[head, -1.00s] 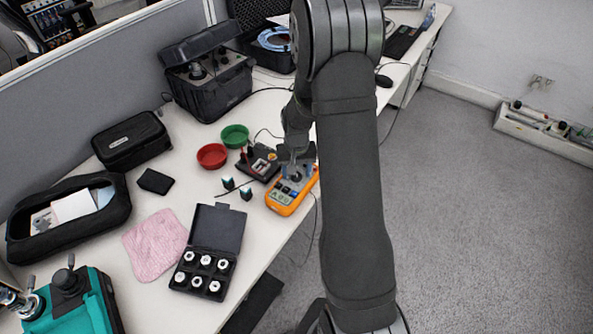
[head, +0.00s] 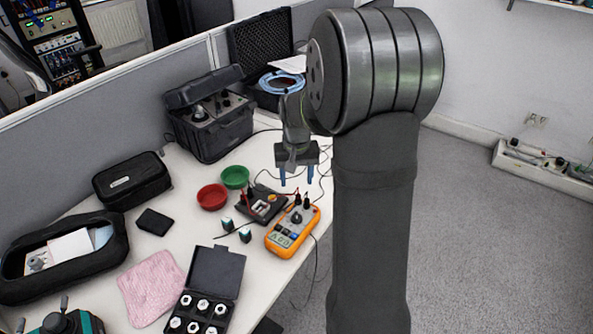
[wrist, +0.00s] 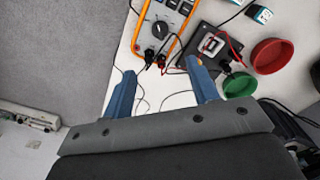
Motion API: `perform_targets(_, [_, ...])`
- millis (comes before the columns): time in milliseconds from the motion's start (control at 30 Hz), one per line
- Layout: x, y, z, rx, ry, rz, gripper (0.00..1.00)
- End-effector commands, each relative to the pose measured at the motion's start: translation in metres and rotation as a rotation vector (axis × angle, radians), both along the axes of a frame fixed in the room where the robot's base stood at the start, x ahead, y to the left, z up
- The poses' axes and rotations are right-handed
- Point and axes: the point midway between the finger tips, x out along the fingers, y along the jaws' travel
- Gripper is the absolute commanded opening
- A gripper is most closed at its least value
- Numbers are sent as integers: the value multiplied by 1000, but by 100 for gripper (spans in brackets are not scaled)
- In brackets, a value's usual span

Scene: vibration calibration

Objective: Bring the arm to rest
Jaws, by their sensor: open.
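My gripper (head: 297,178) is raised above the table, behind the orange meter in the head view. Its two blue fingers are apart with nothing between them; they also show in the wrist view (wrist: 160,92). The orange handheld meter (head: 292,232) lies on the table with dark plugs in its top end. It also shows at the top of the wrist view (wrist: 160,28). A dark device with a red lead (head: 262,205) lies left of the meter. My gripper touches neither. My arm covers the right part of the table in the head view.
A red bowl (head: 212,197) and a green bowl (head: 235,177) stand left of my gripper. A black instrument case (head: 215,130) stands behind them. A case of shiny fittings (head: 215,275), a pink cloth (head: 152,287) and a black pouch (head: 132,180) lie further left. Cables cross the table near the meter.

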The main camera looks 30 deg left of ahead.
Motion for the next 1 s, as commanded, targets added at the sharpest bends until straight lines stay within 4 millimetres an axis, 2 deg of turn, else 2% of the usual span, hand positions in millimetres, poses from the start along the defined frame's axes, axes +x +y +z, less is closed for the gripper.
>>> perform_targets(133, [0, 0, 16, 1, -1, 0, 54])
perform_targets(333, [0, 0, 21, -1, 1, 0, 54])
perform_targets(800, [0, 0, 20, -1, 1, 0, 54])
perform_targets(1000, [0, 0, 2, -3, 4, 0, 54])
